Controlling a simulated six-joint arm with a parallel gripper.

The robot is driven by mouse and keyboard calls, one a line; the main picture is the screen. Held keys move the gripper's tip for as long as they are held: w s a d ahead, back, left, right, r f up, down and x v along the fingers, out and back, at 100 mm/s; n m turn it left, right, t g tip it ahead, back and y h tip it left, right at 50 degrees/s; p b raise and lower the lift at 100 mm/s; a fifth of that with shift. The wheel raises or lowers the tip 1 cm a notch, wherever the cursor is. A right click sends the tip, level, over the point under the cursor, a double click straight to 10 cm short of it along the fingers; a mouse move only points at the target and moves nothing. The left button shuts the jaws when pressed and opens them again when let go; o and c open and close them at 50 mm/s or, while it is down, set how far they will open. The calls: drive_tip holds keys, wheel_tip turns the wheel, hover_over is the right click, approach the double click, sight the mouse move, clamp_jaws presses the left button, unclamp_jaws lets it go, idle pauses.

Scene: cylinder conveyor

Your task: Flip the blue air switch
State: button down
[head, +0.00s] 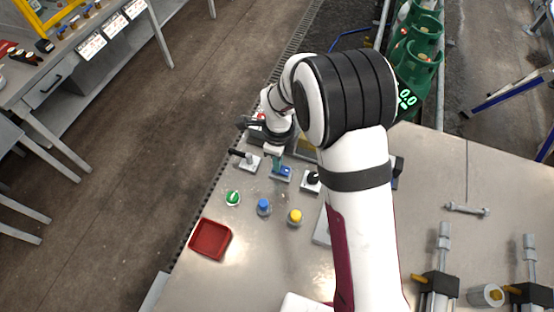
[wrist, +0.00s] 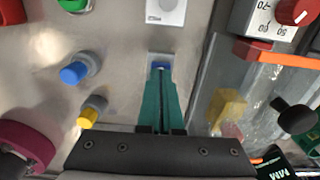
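The blue air switch (head: 283,173) sits on a small light plate on the table, just below my gripper in the head view. In the wrist view, a bit of its blue (wrist: 160,64) shows at my fingertips and the rest is hidden behind them. My gripper (head: 277,162) points down at the switch. Its two teal fingers (wrist: 162,72) are together with only a thin dark line between them. I see nothing held between them. I cannot tell whether the fingertips touch the switch.
A black-handled lever (head: 240,154) stands left of the switch and a black knob (head: 312,179) right. Green (head: 233,198), blue (head: 264,207) and yellow (head: 295,216) knobs stand nearer, with a red tray (head: 210,240). A red-knobbed box (wrist: 275,18) and yellow block (wrist: 227,108) are close right in the wrist view.

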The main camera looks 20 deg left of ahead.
drive_tip(key=shift+s+d, duration=0.1)
drive_tip(key=shift+d, duration=0.6)
drive_tip(key=shift+r, duration=0.1)
wheel_tip(320, 180, up, 14)
approach(283, 170)
drive_tip(key=f, duration=0.2)
drive_tip(key=a+f, duration=0.1)
drive_tip(key=f, duration=0.3)
drive_tip(key=shift+a+f, duration=0.35)
drive_tip(key=shift+a, duration=0.05)
idle(0.4)
